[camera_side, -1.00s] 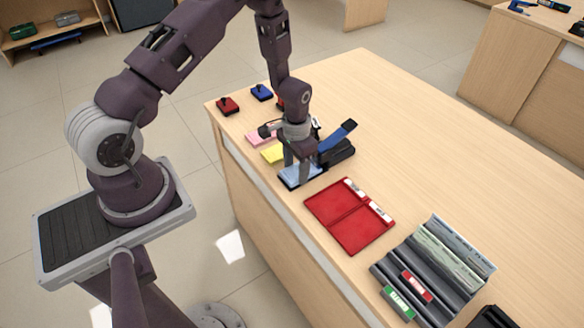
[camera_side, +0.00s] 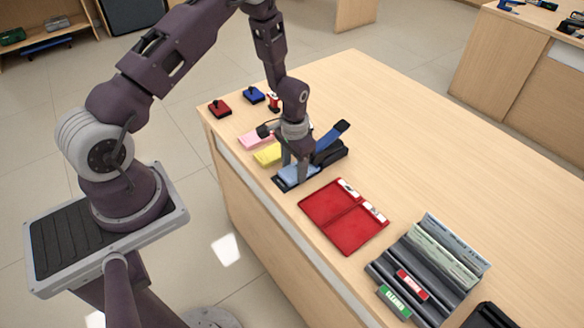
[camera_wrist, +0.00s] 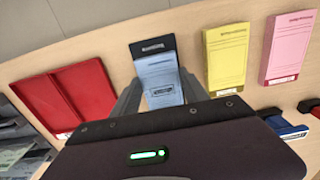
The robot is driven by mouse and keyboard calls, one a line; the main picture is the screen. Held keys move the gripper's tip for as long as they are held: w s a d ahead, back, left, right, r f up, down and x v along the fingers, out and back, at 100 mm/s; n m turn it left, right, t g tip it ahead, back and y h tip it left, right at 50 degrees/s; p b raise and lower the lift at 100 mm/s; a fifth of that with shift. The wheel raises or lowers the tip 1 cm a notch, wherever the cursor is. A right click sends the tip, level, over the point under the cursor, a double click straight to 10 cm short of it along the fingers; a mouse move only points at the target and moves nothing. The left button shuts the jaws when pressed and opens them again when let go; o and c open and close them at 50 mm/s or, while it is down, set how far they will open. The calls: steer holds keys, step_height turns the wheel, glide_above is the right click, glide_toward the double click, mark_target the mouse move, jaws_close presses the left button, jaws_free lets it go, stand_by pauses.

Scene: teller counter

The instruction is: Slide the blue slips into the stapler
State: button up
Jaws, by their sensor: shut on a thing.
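The blue slips (camera_side: 291,174) lie low over a dark tray (camera_side: 283,184) near the counter's front edge. In the wrist view the blue slips (camera_wrist: 160,82) sit between my fingers, and a dark strip of the tray (camera_wrist: 153,48) shows beyond their outer end. My gripper (camera_side: 294,177) points down and is shut on the slips. The stapler (camera_side: 331,146), black with a raised blue arm, stands just behind and to the right of it. The slips' inner end is hidden by my gripper, so I cannot tell whether it is inside the stapler.
A yellow pad (camera_side: 267,154) and a pink pad (camera_side: 254,139) lie to the left. Red (camera_side: 220,108) and blue (camera_side: 253,95) stamp-like items stand farther back. An open red tray (camera_side: 343,215) and a grey sorter (camera_side: 428,268) are to the right.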

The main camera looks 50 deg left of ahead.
steer(key=shift+w, duration=0.25)
steer(key=o, duration=1.5)
steer(key=shift+r, duration=3.55)
